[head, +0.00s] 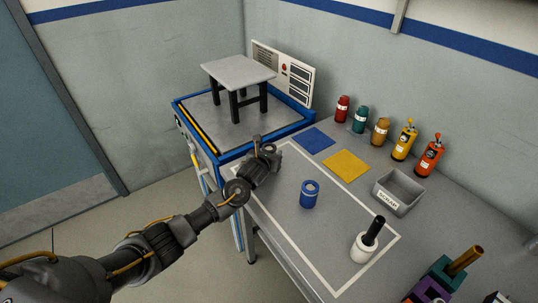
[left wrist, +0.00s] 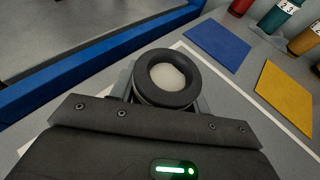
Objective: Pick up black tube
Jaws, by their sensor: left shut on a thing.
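My left gripper (head: 268,156) is over the near left part of the grey work table, close to the blue-edged platform. In the left wrist view it is shut on the black tube (left wrist: 165,99), which shows as a thick black ring with a pale round middle. The tube's lower part is hidden by the gripper body. In the head view the tube is too small and dark to tell clearly from the gripper. I cannot tell whether it touches the table. My right gripper is not in view.
A blue hollow cylinder (head: 309,194) and a white holder (head: 363,248) with a black rod stand on the table. Blue (head: 314,139) and yellow (head: 346,165) mats, a grey bin (head: 398,193) and several bottles lie beyond. A small stool (head: 238,72) stands on the platform.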

